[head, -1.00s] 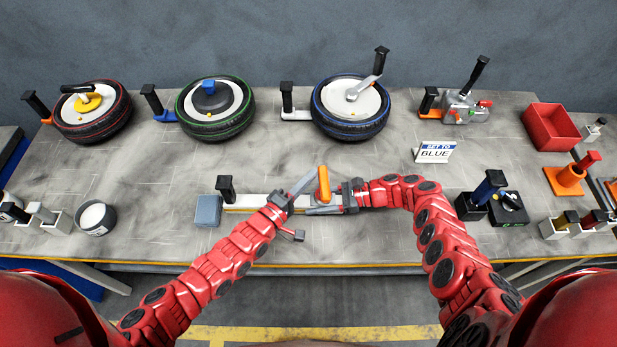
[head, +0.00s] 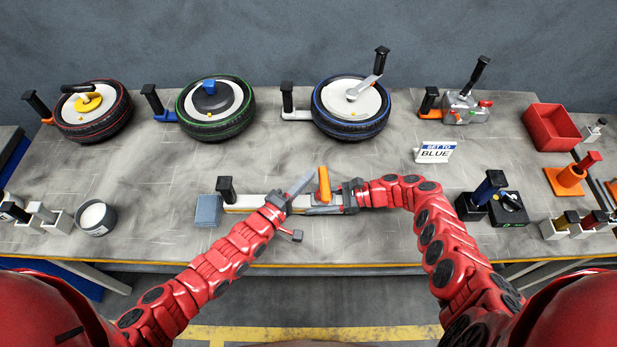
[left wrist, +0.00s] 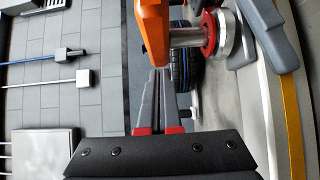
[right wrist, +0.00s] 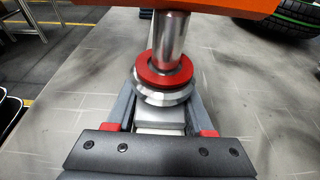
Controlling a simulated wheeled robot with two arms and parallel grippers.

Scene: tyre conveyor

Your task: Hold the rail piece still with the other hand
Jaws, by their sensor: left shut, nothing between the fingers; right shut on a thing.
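The rail piece (head: 247,200) is a long white bar lying across the front of the table, with a black upright handle (head: 226,186) near its left end. An orange lever (head: 324,184) stands at its right part; it also shows in the left wrist view (left wrist: 153,28). My right gripper (head: 338,198) is shut on the rail's right end; the right wrist view shows its fingers around a pale grey block (right wrist: 160,128) below a metal disc and red ring (right wrist: 165,70). My left gripper (head: 311,174) is shut and empty, its tips beside the orange lever.
A sign (head: 435,152) reads "SET TO BLUE". A grey block (head: 208,210) touches or nearly touches the rail's left end. The table between rail and tyres is clear.

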